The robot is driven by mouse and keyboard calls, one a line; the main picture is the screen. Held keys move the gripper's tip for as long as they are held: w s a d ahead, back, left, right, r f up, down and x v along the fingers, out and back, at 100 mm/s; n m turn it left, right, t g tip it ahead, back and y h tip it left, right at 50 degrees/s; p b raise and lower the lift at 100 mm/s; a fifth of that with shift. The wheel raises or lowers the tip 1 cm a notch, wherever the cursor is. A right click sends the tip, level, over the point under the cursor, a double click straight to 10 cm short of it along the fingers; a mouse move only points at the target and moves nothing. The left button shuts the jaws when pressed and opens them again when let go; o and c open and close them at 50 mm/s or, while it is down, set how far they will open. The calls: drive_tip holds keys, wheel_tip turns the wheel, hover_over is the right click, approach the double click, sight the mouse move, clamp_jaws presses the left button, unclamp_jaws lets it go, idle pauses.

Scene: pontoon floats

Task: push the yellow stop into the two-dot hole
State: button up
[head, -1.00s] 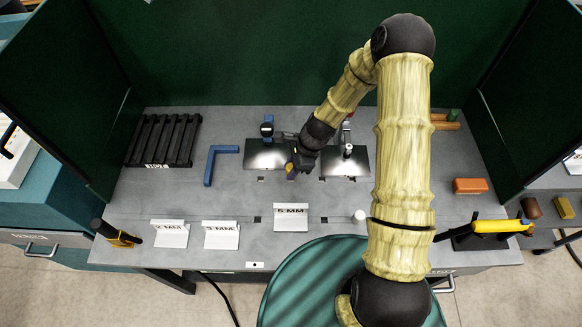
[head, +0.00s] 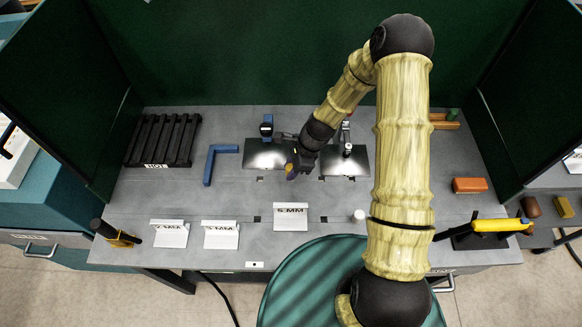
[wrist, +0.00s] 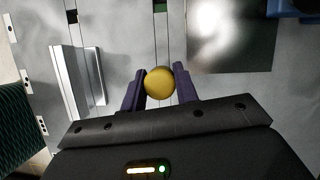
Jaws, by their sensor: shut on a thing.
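The yellow stop (wrist: 160,84) shows as a round yellow top between the two dark purple fingers of my gripper (wrist: 160,90) in the wrist view. The fingers are shut on its sides. In the head view my gripper (head: 293,172) hangs over the middle of the grey bench, by the right edge of the left metal plate, and only a small yellow patch of the stop shows. Small dark square holes (head: 257,219) show in the bench; one also shows ahead of the stop in the wrist view (wrist: 160,5). The stop's lower end is hidden.
Two shiny plates, left (head: 266,153) and right (head: 345,162), lie at the back with clamps. White label stands, including a 5 MM one (head: 291,217), line the front. A blue square (head: 208,166), black rack (head: 150,140) and white cylinder (head: 359,216) stand around. Bare bench lies between.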

drive_tip(key=shift+f+b, duration=1)
drive_tip(key=shift+f, duration=0.55)
drive_tip(key=o, duration=1.1)
drive_tip(key=shift+c, duration=0.2)
drive_tip(key=s+b+v, duration=0.1)
drive_tip(key=b+v, duration=0.1)
drive_tip(key=v, duration=1.5)
drive_tip(key=shift+w+r, duration=0.25)
drive_tip(key=shift+w, duration=0.2)
drive_tip(key=s+d+r+n+t+h, duration=0.1)
drive_tip(key=s+d+r+n+h, duration=0.1)
drive_tip(key=s+n, duration=0.4)
drive_tip(key=s+d+r+n+t+h, duration=0.2)
drive_tip(key=s+d+r+n, duration=0.2)
drive_tip(key=s+n, duration=0.3)
drive_tip(key=r+n, duration=0.1)
drive_tip(key=n, duration=0.2)
drive_tip(key=shift+d+n+h, duration=0.3)
drive_tip(key=shift+d+n, duration=0.1)
drive_tip(key=shift+s, duration=0.1)
